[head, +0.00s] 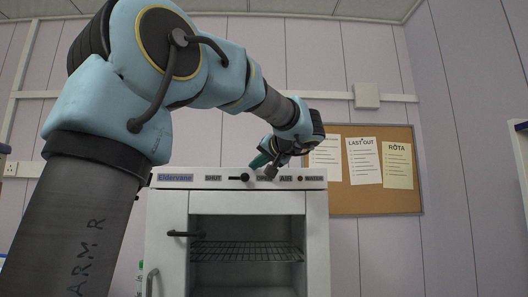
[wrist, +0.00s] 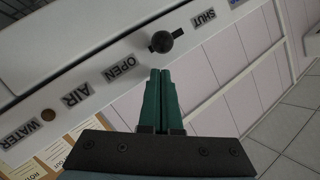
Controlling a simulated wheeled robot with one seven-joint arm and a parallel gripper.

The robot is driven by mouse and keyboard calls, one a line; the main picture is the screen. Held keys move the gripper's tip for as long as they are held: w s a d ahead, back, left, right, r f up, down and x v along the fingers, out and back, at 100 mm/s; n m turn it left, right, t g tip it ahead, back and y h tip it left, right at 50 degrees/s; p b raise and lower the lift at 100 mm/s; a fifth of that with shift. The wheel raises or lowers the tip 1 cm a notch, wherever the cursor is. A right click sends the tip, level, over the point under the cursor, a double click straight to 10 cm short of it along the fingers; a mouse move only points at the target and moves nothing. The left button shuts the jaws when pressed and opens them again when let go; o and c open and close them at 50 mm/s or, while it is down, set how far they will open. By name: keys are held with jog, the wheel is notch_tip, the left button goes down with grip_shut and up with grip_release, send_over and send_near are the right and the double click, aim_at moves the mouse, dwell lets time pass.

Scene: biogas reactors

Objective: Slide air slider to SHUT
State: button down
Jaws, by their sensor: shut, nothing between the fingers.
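The air slider has a round dark knob on a short dark slot, on the white front strip of the cabinet (head: 225,202). The knob (head: 245,178) sits between the SHUT label (head: 213,178) and the OPEN label (head: 264,178), nearer OPEN in the head view. In the wrist view the knob (wrist: 167,41) stands just beyond my fingertips, with OPEN (wrist: 120,68) to its left and SHUT (wrist: 204,18) to its right. My gripper (wrist: 162,72) is shut and empty, its green fingers together and apart from the knob. In the head view my gripper (head: 258,161) is near the strip's top edge.
The AIR (wrist: 76,95) and WATER (wrist: 22,133) labels lie along the same strip. Below it, the cabinet's open front shows a wire rack (head: 245,250). A cork board (head: 362,200) with paper notices hangs on the wall at right.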

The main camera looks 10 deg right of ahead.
jog(key=shift+a+f, duration=0.35)
jog(key=shift+f, duration=0.15)
jog(key=a+b, duration=0.3)
jog(key=a, duration=0.1)
jog(key=shift+w+f, duration=0.2)
jog(key=shift+w, duration=0.15)
jog(key=shift+a+r, duration=0.15)
jog(key=shift+a, duration=0.1)
jog(key=shift+r, duration=0.1)
